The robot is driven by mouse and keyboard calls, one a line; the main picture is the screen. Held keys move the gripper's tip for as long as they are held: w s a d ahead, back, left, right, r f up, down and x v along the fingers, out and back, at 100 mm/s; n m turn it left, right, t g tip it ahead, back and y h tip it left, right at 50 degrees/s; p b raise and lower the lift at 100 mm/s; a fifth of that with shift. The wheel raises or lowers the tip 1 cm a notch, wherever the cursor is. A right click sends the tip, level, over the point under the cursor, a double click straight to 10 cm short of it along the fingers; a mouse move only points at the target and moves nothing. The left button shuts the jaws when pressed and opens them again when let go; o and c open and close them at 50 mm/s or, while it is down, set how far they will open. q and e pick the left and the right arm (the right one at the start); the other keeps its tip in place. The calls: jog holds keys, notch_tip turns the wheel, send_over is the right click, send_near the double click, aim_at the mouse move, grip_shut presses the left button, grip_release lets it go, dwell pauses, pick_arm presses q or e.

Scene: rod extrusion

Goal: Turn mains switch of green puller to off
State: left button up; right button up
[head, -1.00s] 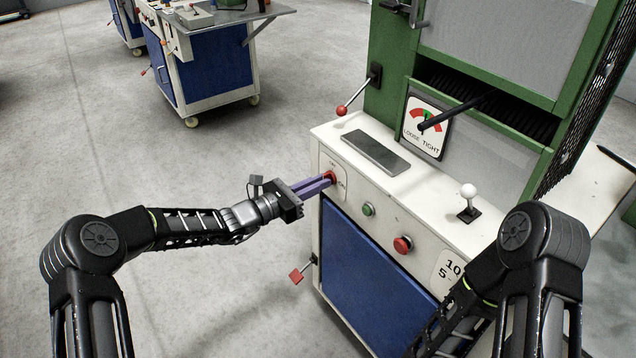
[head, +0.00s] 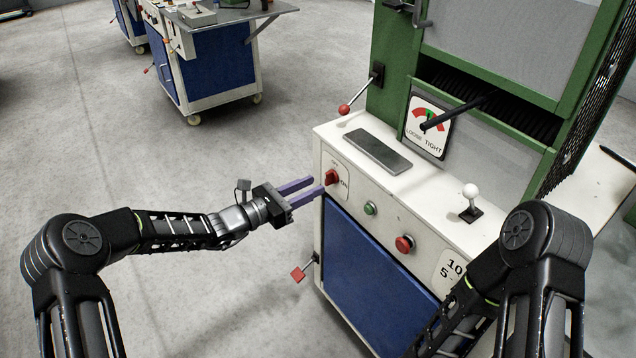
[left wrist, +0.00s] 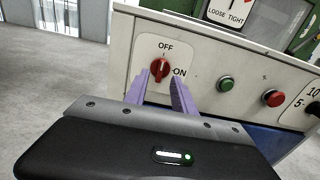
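The mains switch (head: 331,177) is a red knob on a white plate at the left end of the green puller's (head: 391,60) white front panel. In the left wrist view the knob (left wrist: 160,68) stands upright, in line with the OFF label above it. The ON label is to its right. My left gripper (head: 317,186) is open, its two purple fingers apart and just short of the knob, with nothing between them. My right arm comes in at the lower right; its gripper is out of view.
A green button (head: 369,208) and a red button (head: 404,244) sit right of the switch. A white-knobbed lever (head: 469,200) stands on the panel's top. A red-tipped lever (head: 298,274) sticks out low at the left.

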pick_arm(q)
jog(key=v, duration=0.4)
jog(key=shift+s+a, duration=0.1)
jog(key=shift+a, duration=0.05)
